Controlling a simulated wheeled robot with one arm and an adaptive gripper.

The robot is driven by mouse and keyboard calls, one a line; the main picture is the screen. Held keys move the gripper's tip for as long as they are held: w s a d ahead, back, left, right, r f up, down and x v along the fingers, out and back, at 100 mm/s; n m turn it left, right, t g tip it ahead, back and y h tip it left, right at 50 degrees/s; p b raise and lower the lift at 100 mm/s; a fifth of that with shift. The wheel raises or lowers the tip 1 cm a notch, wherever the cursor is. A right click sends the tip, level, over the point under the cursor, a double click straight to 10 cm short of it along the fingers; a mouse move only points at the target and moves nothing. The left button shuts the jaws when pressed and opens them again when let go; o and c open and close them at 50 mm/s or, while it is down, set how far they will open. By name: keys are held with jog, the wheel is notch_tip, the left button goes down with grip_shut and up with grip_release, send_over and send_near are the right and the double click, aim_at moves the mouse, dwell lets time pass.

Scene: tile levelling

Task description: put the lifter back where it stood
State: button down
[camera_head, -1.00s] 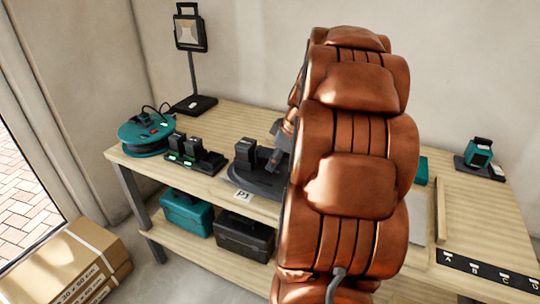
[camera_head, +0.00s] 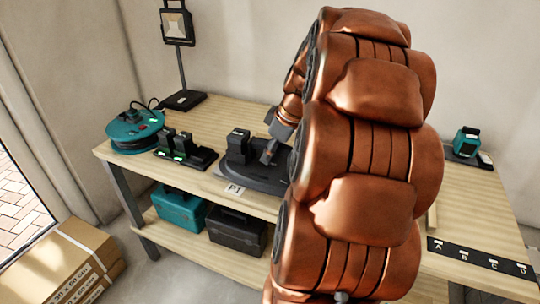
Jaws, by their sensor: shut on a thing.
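The lifter (camera_head: 238,147) is a dark grey device with an upright block on a wide, low rounded base. It sits at the front of the workbench, just behind the white P1 label (camera_head: 234,189). My gripper (camera_head: 269,153) is at the lifter's right side, with its dark fingers pointing down at it. It is shut on the lifter. The exact grip and the right part of the lifter are hidden by my copper-coloured arm. The lifter looks upright and low over the bench top; I cannot tell whether its base touches the wood.
A charger with batteries (camera_head: 184,149) and a teal cable reel (camera_head: 135,131) stand left of the lifter. A work lamp (camera_head: 178,28) is behind. A teal device (camera_head: 466,142) and a lettered black strip (camera_head: 480,259) are at right. My arm hides the bench middle.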

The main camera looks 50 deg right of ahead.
jog(key=shift+r, duration=1.85)
jog(key=shift+w, duration=0.1)
